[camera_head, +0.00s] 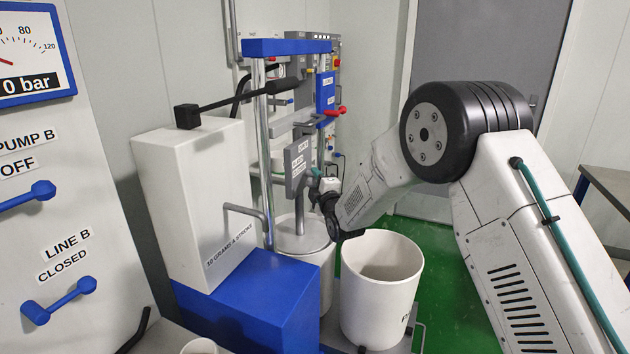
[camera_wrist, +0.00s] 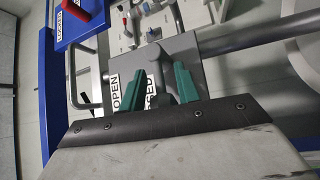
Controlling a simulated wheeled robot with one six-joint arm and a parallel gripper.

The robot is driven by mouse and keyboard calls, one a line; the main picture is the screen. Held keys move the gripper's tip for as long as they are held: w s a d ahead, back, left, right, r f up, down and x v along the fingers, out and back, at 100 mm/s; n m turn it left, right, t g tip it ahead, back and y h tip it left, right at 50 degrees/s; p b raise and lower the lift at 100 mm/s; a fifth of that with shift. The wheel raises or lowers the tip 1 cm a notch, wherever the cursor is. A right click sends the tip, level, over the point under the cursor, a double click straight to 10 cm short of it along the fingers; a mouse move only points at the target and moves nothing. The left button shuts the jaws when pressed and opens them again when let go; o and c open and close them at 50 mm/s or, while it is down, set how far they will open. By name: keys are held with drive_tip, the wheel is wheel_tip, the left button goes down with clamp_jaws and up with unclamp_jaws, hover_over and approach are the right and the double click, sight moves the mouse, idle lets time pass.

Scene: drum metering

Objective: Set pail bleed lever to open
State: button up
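The grey bleed plate (camera_head: 297,168) hangs on the frame above a white lidded pail (camera_head: 303,240). Its labels include OPEN and CLOSED. In the wrist view the plate (camera_wrist: 184,48) lies just beyond my gripper (camera_wrist: 159,85). My gripper's two green fingers stand apart over the labels, with OPEN by the left finger and the other label partly covered. A dark piece, possibly the bleed lever (camera_wrist: 157,74), shows between the fingers; its setting and any contact are unclear. In the head view my gripper (camera_head: 322,193) is beside the plate's lower right, its fingertips hard to make out.
An open white bin (camera_head: 381,285) stands below my arm. A blue-and-white pump unit (camera_head: 200,205) is left of the pail. A blue panel with a red lever (camera_head: 334,111) is above the plate. A gauge panel (camera_head: 75,200) with blue levers is at the left.

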drive_tip(key=shift+w+a, duration=0.1)
drive_tip(key=shift+w, duration=0.1)
clamp_jaws()
